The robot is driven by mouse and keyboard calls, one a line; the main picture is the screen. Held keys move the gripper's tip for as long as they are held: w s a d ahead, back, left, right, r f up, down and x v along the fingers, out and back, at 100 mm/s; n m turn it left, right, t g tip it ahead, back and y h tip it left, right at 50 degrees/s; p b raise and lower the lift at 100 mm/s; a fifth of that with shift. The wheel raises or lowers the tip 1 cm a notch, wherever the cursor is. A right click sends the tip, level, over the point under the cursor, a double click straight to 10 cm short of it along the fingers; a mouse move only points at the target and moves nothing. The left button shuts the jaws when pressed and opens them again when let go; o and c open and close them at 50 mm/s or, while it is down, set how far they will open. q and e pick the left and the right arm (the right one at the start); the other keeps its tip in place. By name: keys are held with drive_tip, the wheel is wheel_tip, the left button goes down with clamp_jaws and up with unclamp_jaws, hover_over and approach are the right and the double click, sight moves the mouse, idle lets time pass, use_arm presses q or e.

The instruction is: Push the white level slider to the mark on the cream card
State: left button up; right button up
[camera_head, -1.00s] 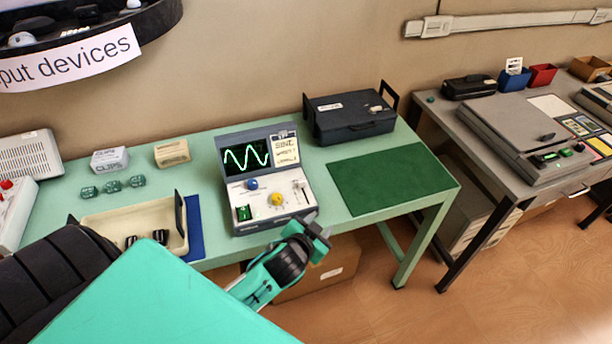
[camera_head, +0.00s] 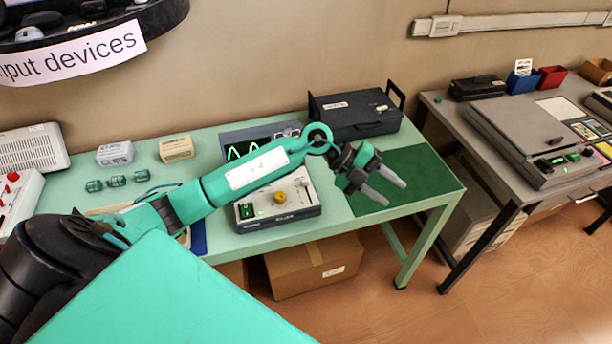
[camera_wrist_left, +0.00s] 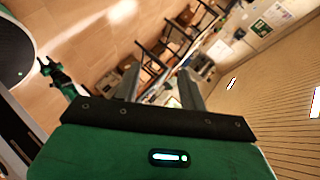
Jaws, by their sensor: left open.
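The grey and white console (camera_head: 280,214) stands at the table's front edge, with a yellow knob (camera_head: 280,197) and a green switch. My left forearm crosses over it and hides most of its screen, the blue knob and the cream card. Part of the slider panel (camera_head: 303,186) shows at its right, but the white slider is too small to read. My left gripper (camera_head: 391,188) is open and empty, above and right of the console, over the green mat. Its two spread fingers show in the left wrist view (camera_wrist_left: 160,80). What looks like my right gripper (camera_wrist_left: 46,64) is small there.
A green mat (camera_head: 425,170) lies right of the console. A dark case (camera_head: 355,118) stands behind it. A cream tray, mostly hidden by my arm, is at the left. Two small boxes (camera_head: 115,153) (camera_head: 176,149) stand at the back left. A cardboard box (camera_head: 312,268) is under the table.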

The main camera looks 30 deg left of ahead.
use_arm(q)
drive_tip(key=w+a+f+g+y, duration=0.2)
drive_tip(key=a+y, duration=0.5)
drive_tip(key=a, duration=0.6)
wheel_tip(320, 180, up, 3)
drive_tip(key=n+y, duration=0.3)
drive_tip(key=y, duration=0.2)
hover_over(305, 179)
wheel_tip(305, 179, down, 12)
drive_tip(key=p, duration=0.3)
drive_tip(key=shift+f, duration=0.95)
use_arm(e)
drive_tip(key=r, duration=0.3)
drive_tip(key=shift+w+d+r, duration=0.1)
drive_tip(key=shift+w+r, duration=0.15)
drive_tip(key=shift+w, duration=0.1)
use_arm(q)
drive_tip(key=shift+c, duration=0.2)
